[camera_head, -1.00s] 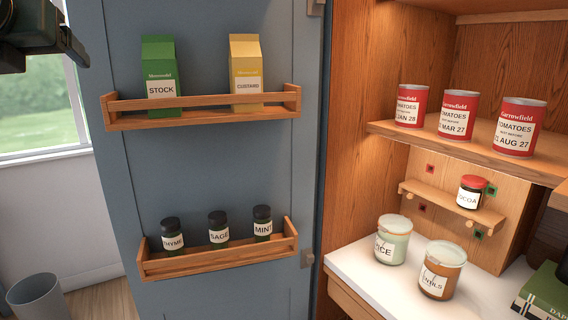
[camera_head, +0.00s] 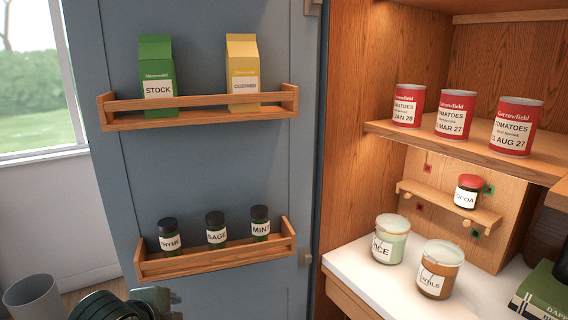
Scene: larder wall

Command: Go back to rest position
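Part of my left arm (camera_head: 112,306) shows at the bottom left, in front of the blue door and below its lower rack. Its fingertips are out of the frame. My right gripper is not in view. The task names no object. On the door, the upper rack (camera_head: 200,121) holds a green STOCK carton (camera_head: 157,72) and a yellow CUSTARD carton (camera_head: 242,70), both upright. The lower rack (camera_head: 215,262) holds the THYME (camera_head: 169,236), SAGE (camera_head: 216,230) and MINT (camera_head: 260,223) jars, all upright.
Three red tomato cans (camera_head: 455,114) stand on the larder shelf. A COCOA jar (camera_head: 467,191) stands on a small ledge. Two labelled jars (camera_head: 390,240) (camera_head: 439,268) stand on the white counter. Green books (camera_head: 542,293) lie at right. A grey bin (camera_head: 35,298) stands at lower left.

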